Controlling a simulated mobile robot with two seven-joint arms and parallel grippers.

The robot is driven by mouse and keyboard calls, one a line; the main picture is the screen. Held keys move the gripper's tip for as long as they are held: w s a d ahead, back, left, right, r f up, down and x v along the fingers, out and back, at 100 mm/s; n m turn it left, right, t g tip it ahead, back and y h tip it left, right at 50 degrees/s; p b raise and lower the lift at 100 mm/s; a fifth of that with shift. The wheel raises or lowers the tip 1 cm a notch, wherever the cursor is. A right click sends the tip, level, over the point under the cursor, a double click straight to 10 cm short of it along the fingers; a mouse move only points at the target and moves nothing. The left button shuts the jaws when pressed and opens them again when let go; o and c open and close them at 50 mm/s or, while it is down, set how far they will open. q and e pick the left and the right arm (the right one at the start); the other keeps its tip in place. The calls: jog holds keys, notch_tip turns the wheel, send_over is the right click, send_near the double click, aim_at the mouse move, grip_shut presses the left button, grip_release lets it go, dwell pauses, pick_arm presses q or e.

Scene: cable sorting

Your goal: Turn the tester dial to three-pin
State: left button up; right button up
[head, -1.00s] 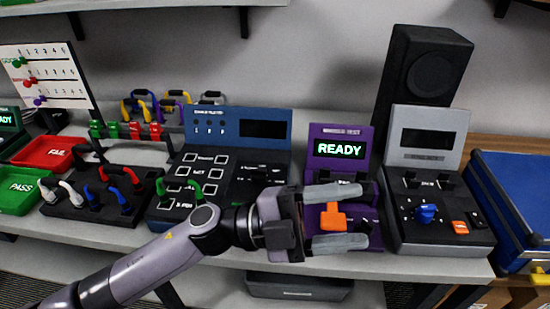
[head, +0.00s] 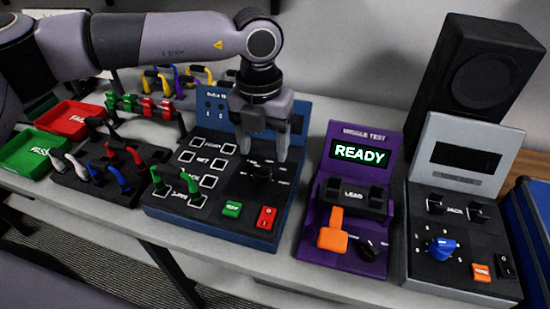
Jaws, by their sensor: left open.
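The blue tester (head: 222,212) stands mid-table, with a black dial (head: 262,173) on its sloped panel. Labels ring the dial but are too small to read, so I cannot tell its setting. My left gripper (head: 264,152) is open and points down over the dial, one finger to each side of it in the picture. I cannot tell whether the fingers touch the dial. My right gripper is not in view.
The purple wiggle tester (head: 318,208) shows READY and has an orange lever (head: 333,236). Right of it is a grey tester (head: 466,173) with a blue knob (head: 440,248). At left are a cable rack (head: 70,187), a red FAIL tray (head: 72,114) and a green PASS tray (head: 15,150).

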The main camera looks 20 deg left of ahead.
aim_at(262, 167)
pick_arm(q)
jog(key=shift+w+a+r, duration=0.1)
jog(key=shift+w+a, duration=0.15)
jog(key=shift+a, duration=0.05)
jog(key=shift+f, duration=0.3)
jog(key=shift+f+p, duration=0.65)
jog(key=shift+f, duration=2.5)
jog(key=c, duration=1)
